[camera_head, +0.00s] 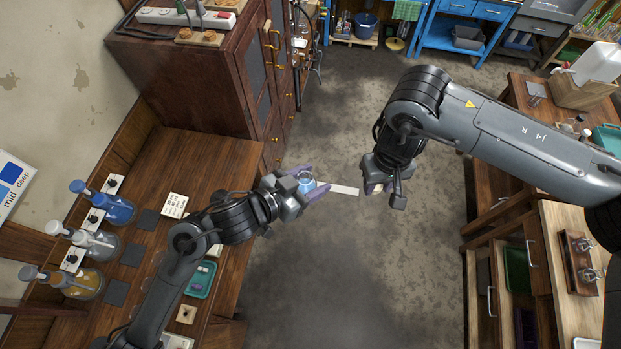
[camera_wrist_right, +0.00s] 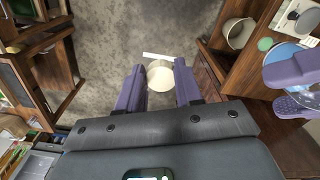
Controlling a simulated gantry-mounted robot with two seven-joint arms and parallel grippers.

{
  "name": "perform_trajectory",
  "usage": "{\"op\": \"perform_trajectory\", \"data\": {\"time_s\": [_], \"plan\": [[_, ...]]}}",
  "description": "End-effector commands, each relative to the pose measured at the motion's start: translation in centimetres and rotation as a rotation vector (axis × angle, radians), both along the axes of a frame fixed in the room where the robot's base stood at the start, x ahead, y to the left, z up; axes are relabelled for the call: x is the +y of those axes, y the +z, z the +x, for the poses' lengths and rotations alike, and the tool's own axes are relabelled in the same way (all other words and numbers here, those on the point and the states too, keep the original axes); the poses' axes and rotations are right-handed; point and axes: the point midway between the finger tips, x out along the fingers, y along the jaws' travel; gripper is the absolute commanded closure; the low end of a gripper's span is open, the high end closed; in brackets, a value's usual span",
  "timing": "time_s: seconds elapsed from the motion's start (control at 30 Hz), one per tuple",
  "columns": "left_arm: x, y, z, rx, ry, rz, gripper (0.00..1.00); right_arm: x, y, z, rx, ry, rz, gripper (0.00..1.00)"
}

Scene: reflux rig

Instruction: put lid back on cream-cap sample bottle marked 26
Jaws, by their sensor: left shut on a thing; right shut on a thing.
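A glassy bottle with a bluish look (camera_head: 306,180) is held between the purple fingers of my left gripper (camera_head: 310,188), above the floor gap between the benches. I cannot read any number on it. My right gripper (camera_head: 375,187) is shut on a small cream lid (camera_head: 377,189), apart from the bottle and to its right. In the right wrist view the round cream lid (camera_wrist_right: 160,75) sits between the two purple fingertips. At that view's right edge show my left gripper's purple fingers (camera_wrist_right: 292,84) and part of the blue bottle (camera_wrist_right: 287,54).
A white strip (camera_head: 345,190) shows between the grippers, seemingly on the floor. The left bench (camera_head: 210,160) carries several flasks, a label card (camera_head: 175,205) and a green tray (camera_head: 202,279). A dark wooden cabinet (camera_head: 190,75) stands behind. A right bench (camera_head: 560,240) has open drawers. The middle floor is clear.

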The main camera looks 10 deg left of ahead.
Motion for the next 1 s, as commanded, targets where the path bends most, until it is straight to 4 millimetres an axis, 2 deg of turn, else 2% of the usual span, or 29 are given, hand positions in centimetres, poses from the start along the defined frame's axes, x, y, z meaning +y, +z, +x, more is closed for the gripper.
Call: {"op": "perform_trajectory", "data": {"time_s": [0.03,0.2,0.4,0.5,0.7,1.0], "plan": [[0.0,0.1,0.0,-0.001,0.0,-0.001,0.99,1.7,1.6,0.2,-0.007,0.048,-0.003,0.93],[0.0,0.1,0.0,-0.001,0.0,-0.001,0.99,6.4,6.2,0.0,-0.006,0.203,-0.004,0.93],[0.0,0.1,0.0,-0.001,0.0,-0.001,0.99,10.9,10.8,-1.2,-0.005,0.362,-0.005,0.93],[0.0,0.1,0.0,-0.001,0.0,-0.001,0.99,12.7,12.5,-2.0,-0.004,0.423,-0.004,0.93],[0.0,0.1,0.0,-0.001,0.0,-0.001,0.99,14.8,14.6,-3.1,-0.001,0.5,-0.003,0.93],[0.0,0.1,0.0,-0.001,0.0,-0.001,0.99,15.5,15.3,-3.6,0.001,0.526,-0.001,0.93]]}}
